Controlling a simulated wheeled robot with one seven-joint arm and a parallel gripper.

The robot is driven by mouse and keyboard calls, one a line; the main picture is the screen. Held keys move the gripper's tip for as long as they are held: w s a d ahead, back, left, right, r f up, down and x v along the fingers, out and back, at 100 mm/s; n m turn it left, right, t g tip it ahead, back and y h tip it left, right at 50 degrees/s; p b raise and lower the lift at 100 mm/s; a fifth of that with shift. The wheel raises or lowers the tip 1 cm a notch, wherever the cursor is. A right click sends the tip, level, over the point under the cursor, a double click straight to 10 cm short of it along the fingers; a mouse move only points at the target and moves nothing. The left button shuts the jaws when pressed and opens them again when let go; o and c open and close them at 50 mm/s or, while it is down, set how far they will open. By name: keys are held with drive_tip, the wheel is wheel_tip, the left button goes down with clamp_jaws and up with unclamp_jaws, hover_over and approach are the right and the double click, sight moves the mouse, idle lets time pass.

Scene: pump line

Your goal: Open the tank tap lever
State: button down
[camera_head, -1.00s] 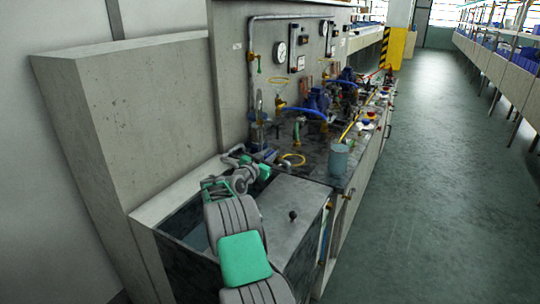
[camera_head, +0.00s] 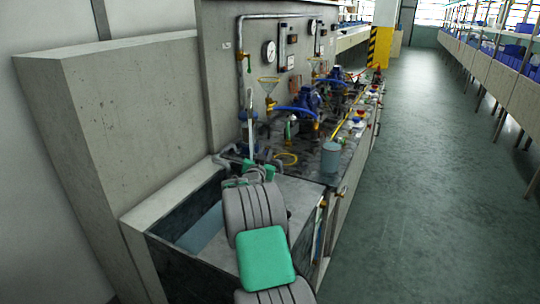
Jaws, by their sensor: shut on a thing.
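The tank (camera_head: 192,198) is an open grey basin at the front left, with a bluish surface inside. My arm reaches across it from the bottom of the picture. My gripper (camera_head: 268,171) is at the tank's far end, close to the pipework at the near end of the bench, and only a small part of it shows past my wrist. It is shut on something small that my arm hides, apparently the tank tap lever. The lever and its angle cannot be made out.
Grey pipes (camera_head: 228,160) run close to the left of my gripper. A blue-grey beaker (camera_head: 331,158) stands at the bench's right edge. The aisle floor (camera_head: 432,180) at right is clear.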

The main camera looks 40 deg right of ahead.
drive_tip(key=c, duration=1.5)
unclamp_jaws()
drive_tip(key=shift+w+a, duration=0.15)
drive_tip(key=shift+a, duration=0.05)
wheel_tip(320, 180, up, 4)
drive_tip(key=shift+f, duration=0.2)
drive_tip(key=s+a+r, duration=0.2)
drive_tip(key=s+r, duration=0.1)
drive_tip(key=s+a+r, duration=0.3)
drive_tip(key=s, duration=0.1)
drive_tip(key=s+a+r, duration=0.3)
drive_tip(key=s, duration=0.1)
drive_tip(key=shift+s+a+r, duration=0.1)
drive_tip(key=shift+s+r, duration=0.1)
drive_tip(key=shift+r, duration=0.05)
